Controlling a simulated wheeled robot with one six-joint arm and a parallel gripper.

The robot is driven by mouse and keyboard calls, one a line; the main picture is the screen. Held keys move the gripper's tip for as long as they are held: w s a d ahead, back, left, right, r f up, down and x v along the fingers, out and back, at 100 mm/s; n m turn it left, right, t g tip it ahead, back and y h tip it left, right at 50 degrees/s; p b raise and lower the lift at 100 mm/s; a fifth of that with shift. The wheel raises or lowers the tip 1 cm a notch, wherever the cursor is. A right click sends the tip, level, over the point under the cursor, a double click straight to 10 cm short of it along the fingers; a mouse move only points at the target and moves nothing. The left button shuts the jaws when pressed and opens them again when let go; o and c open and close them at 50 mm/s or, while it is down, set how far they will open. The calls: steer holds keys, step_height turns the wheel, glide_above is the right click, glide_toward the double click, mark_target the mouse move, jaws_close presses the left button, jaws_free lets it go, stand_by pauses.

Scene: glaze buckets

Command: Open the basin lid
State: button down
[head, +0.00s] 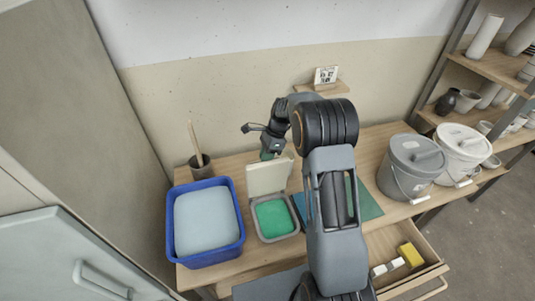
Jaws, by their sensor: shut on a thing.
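The basin (278,234) is a low grey square box on the table with green inside it. Its cream lid (267,179) stands raised, close to upright, at the basin's back edge. My gripper (268,156) is at the top edge of the lid, shut on it. A small green patch shows at the fingertips; the exact contact is too small to see clearly.
A blue tub (240,237) with a pale block inside stands left of the basin. A dark cup (201,170) with a stick is behind it. A grey bucket (397,190) and a white bucket (462,138) stand right. An open drawer (428,251) juts out at front right.

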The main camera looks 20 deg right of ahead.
steer(key=shift+s+r, duration=0.1)
steer(key=shift+s, duration=0.25)
steer(key=shift+w+a+f, duration=0.1)
steer(key=shift+w+f, duration=0.1)
steer(key=shift+w, duration=0.1)
steer(key=c, duration=1.4)
jaws_free()
steer(key=shift+s, duration=0.1)
steer(key=shift+r, duration=0.15)
steer(key=shift+d+r, duration=0.3)
steer(key=shift+r, duration=0.05)
steer(key=v, duration=1.2)
steer(key=shift+r, duration=0.35)
steer(key=shift+n, duration=0.3)
